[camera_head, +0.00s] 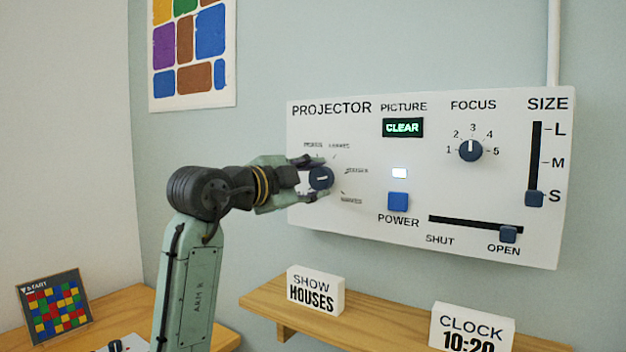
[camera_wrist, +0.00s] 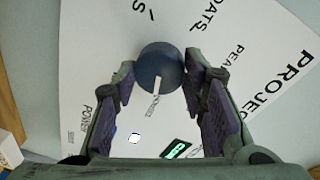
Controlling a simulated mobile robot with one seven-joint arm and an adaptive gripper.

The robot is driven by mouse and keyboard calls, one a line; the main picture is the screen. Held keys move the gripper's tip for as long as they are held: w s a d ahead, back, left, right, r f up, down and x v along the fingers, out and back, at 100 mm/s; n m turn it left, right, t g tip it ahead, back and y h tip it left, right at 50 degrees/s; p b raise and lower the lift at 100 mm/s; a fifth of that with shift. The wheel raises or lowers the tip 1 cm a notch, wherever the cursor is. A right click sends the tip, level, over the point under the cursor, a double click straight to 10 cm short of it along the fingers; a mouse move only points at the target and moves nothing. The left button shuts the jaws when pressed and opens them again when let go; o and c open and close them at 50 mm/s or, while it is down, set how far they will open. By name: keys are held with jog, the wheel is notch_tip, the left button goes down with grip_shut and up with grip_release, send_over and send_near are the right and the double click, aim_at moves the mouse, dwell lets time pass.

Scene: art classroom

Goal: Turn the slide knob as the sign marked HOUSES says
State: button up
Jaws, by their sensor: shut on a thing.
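The slide knob (camera_head: 320,178) is a round dark blue dial with a white pointer line, at the left of the white projector panel (camera_head: 350,235). My gripper (camera_head: 318,179) is shut on the knob, a finger on either side; its fingers cover part of the dial's surroundings. In the wrist view the knob (camera_wrist: 158,66) sits between my fingertips, its white line pointing down the picture toward a small label. The dial's labels are small and hard to read. The HOUSES sign (camera_head: 315,291) is a white block on the shelf reading "SHOW HOUSES".
The panel also has a focus dial (camera_head: 470,150), a blue power button (camera_head: 398,202), a size slider (camera_head: 534,198) and a shut/open slider (camera_head: 508,234). The display (camera_head: 402,127) reads CLEAR. A clock sign (camera_head: 472,329) reading 10:20 stands on the wooden shelf (camera_head: 385,322).

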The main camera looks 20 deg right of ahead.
dwell(0.3)
jog(key=o, duration=1.2)
jog(key=v, duration=1.2)
